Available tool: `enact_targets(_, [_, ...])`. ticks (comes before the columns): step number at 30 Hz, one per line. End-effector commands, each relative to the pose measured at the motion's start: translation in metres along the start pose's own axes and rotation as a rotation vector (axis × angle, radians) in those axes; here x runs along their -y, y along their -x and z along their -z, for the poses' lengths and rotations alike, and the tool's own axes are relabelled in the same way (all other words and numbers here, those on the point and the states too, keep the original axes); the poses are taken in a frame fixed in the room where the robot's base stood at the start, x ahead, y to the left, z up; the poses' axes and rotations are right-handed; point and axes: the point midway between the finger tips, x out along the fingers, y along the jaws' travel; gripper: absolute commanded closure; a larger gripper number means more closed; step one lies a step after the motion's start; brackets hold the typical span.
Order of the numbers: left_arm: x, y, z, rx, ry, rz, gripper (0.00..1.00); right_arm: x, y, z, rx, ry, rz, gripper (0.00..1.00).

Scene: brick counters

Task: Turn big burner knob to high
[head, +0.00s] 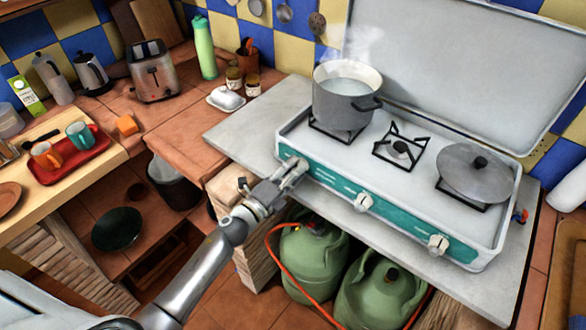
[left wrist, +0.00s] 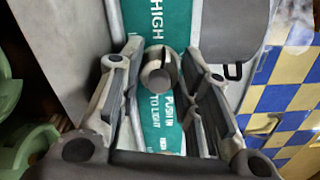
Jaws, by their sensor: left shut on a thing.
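The camping stove (head: 320,148) stands on a grey counter top, with a teal front panel (head: 325,177) that carries white knobs. My left gripper (head: 291,172) is at the panel's left end, below the burner with the steaming pot (head: 346,100). In the left wrist view, the gripper's fingers (left wrist: 163,66) lie on both sides of a round grey knob (left wrist: 157,78) and are shut on it. The words HIGH and PUSH IN TO LIGHT show on the teal panel there. In the head view the gripper largely hides this knob. My right gripper is not in view.
A middle knob (head: 363,202) and a right knob (head: 437,244) sit farther along the panel. Green gas bottles (head: 312,262) with an orange hose stand below. The counter left of the stove is bare.

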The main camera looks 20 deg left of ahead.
Motion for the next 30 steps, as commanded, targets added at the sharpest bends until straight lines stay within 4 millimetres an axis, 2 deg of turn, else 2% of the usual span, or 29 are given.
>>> enact_targets(12, [-0.001,0.0001,-0.0005,0.001,0.213,-0.001,0.92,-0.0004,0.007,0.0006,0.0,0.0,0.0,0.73])
enact_targets(30, [-0.0015,0.0002,-0.0004,0.001,0.249,-0.001,0.92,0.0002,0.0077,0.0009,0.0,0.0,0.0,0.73])
